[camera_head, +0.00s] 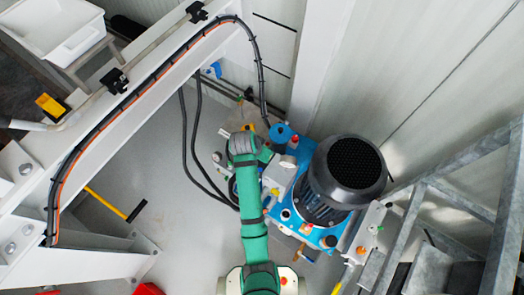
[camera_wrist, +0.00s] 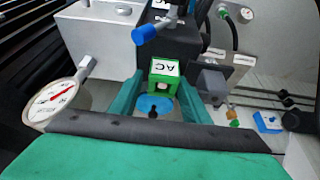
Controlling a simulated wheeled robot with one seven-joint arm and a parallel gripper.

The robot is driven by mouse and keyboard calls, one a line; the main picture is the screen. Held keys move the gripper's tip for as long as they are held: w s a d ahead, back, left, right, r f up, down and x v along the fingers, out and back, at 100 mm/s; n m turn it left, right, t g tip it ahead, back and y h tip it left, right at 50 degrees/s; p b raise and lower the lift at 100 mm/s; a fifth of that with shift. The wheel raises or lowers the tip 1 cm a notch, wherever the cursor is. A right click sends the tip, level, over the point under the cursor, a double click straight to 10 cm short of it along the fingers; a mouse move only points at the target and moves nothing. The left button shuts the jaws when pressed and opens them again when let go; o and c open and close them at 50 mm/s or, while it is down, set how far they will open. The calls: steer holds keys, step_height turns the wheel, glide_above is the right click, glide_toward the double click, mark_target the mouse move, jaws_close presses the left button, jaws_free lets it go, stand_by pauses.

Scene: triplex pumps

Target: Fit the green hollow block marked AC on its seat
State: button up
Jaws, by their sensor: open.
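The green block (camera_wrist: 165,76) shows in the wrist view, with a white label reading AC on its upper face and a dark opening in its front. It is in front of a dark housing (camera_wrist: 172,38) that also bears a label. My gripper (camera_wrist: 160,84) is open, with one green finger on each side of the block; I cannot tell whether they touch it. A blue round face with a black stud (camera_wrist: 154,107) lies between the fingers, below the block. I cannot tell whether this is the seat. In the head view I cannot make out the block or my fingertips.
A pressure gauge (camera_wrist: 54,99) stands left of my fingers, and a blue-capped valve (camera_wrist: 146,34) is above. A grey fitting (camera_wrist: 212,82) is close on the right. The blue pump unit with its black motor (camera_head: 347,172) stands right of my arm. Dark hoses (camera_head: 197,150) hang to the left.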

steer(key=v, duration=1)
steer(key=shift+r, duration=0.3)
steer(key=shift+s+a, duration=0.1)
steer(key=shift+s, duration=0.05)
steer(key=s+f+n+t+y, duration=0.2)
steer(key=s+f+n+t, duration=0.3)
steer(key=s, duration=0.8)
steer(key=s+d+r+n+t, duration=0.1)
steer(key=s+r+t, duration=0.5)
steer(key=s+r, duration=0.9)
steer(key=shift+s+d+n+t+y, duration=0.3)
steer(key=shift+s+d+n+t, duration=0.1)
steer(key=shift+s+d, duration=0.15)
